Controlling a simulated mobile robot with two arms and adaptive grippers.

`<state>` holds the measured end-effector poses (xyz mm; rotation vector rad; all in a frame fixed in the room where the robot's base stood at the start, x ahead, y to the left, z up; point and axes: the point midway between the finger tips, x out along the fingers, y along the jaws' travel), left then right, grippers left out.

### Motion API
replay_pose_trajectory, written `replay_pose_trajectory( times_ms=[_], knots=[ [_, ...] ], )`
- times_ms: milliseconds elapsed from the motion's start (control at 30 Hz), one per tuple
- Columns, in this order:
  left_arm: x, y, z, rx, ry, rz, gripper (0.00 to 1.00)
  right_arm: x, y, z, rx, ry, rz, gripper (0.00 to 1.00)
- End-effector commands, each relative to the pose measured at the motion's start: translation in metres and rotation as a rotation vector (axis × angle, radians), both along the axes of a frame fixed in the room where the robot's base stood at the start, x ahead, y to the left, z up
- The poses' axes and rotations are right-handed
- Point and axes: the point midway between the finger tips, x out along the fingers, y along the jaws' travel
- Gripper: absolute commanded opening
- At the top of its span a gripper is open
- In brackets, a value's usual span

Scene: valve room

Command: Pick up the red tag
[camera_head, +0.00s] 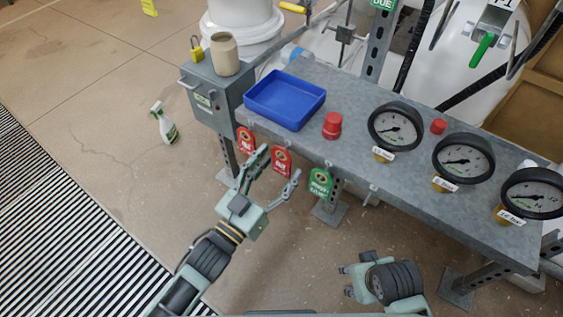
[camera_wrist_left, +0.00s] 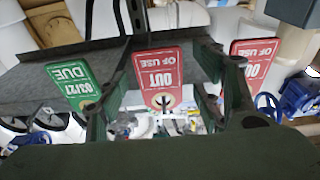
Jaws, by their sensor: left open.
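Two red tags hang from the bench's front edge: one nearer the grey box (camera_head: 245,139) and one in the middle (camera_head: 281,161). My left gripper (camera_head: 279,163) is open, with its fingers on either side of the middle red tag. In the left wrist view this tag (camera_wrist_left: 160,75) appears upside down between the open fingers (camera_wrist_left: 167,88), with a gap on both sides. The other red tag (camera_wrist_left: 252,62) is outside the fingers there. My right gripper (camera_head: 346,281) is low in front of the bench; its fingers are too foreshortened to judge.
A green tag (camera_head: 320,182) hangs right of the middle red one and also shows in the left wrist view (camera_wrist_left: 72,88). The grey bench (camera_head: 355,150) carries a blue tray (camera_head: 286,98), a red-capped object (camera_head: 332,125) and pressure gauges (camera_head: 396,126).

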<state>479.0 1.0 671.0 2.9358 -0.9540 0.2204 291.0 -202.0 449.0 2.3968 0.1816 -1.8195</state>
Motion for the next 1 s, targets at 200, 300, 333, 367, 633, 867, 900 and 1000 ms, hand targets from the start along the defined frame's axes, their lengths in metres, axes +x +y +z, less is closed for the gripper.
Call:
replay_pose_trajectory(
  times_ms=[200,300,333,367,633,867,900,1000],
  knots=[
    [0.0009,-0.0007,0.0000,0.001,0.001,0.000,0.61,-0.0001,-0.0002,0.0007,0.000,0.000,0.000,0.40],
    [0.0008,-0.0006,-0.0001,0.001,0.001,0.000,0.53,0.0000,-0.0002,0.0006,0.000,0.000,0.000,0.40],
    [0.0009,-0.0005,-0.0001,0.001,0.001,0.000,0.50,0.0001,-0.0002,0.0006,0.000,0.000,0.000,0.40],
    [0.0008,-0.0005,-0.0002,0.001,0.001,0.000,0.48,0.0001,-0.0002,0.0006,0.000,-0.001,0.000,0.40],
    [0.0007,-0.0004,-0.0002,0.001,0.001,0.000,0.28,0.0002,-0.0004,0.0004,-0.001,-0.001,-0.001,0.40],
    [0.0007,-0.0004,-0.0001,0.001,0.001,0.000,0.28,0.0001,-0.0003,0.0004,0.000,0.000,-0.001,0.40],
    [0.0007,-0.0004,0.0003,0.001,0.001,0.000,0.28,0.0002,-0.0003,0.0007,0.000,-0.001,-0.001,0.40],
    [0.0007,-0.0004,0.0025,0.001,-0.001,0.000,0.28,0.0006,-0.0001,0.0010,0.000,-0.002,0.000,0.40]
  ],
)
